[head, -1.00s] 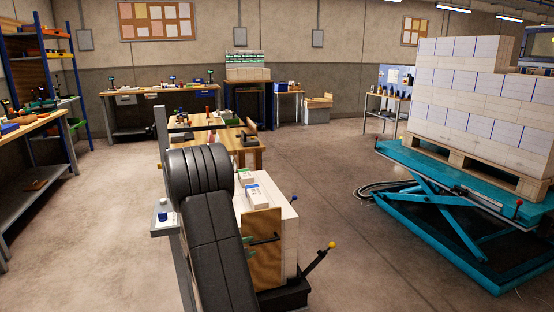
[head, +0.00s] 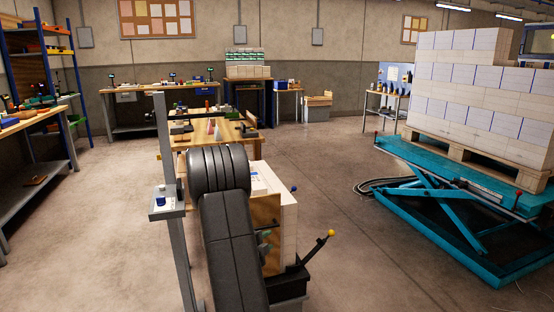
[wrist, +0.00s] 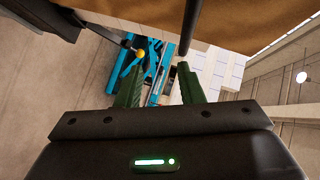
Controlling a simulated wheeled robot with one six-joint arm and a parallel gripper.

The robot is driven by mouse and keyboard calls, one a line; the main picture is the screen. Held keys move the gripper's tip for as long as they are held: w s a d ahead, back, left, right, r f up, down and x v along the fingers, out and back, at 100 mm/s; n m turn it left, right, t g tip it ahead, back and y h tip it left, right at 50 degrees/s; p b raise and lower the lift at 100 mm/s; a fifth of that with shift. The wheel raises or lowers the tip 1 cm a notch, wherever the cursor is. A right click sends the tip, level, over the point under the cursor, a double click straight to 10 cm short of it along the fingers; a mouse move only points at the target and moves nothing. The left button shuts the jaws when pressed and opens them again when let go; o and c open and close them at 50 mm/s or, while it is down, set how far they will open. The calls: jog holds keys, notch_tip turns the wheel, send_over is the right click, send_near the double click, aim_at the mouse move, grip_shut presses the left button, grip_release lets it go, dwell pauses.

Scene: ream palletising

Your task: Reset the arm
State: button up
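My gripper (wrist: 160,75) shows in the wrist view with its two green fingers spread apart. Nothing is between them nearby; the blue lift table and pale stack show far beyond the gap. In the head view my dark padded arm fills the lower middle and hides part of what stands behind it.
A white-sided unit (head: 289,222) with a brown panel (head: 265,212) stands just behind my arm. A yellow-knobbed lever (head: 318,250) is beside it. A teal lift table (head: 440,215) carries a pallet of stacked reams (head: 470,95) at right. Floor between is clear.

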jog(key=s+d+f+m+t+h+b, duration=0.1)
jog(key=s+d+f+m+t+b, duration=0.2)
jog(key=s+f+b, duration=0.65)
jog(key=s+a+r+b, duration=0.2)
jog(key=s+a+r, duration=0.1)
jog(key=s, duration=0.4)
jog(key=shift+a+r, duration=0.25)
jog(key=shift+a, duration=0.3)
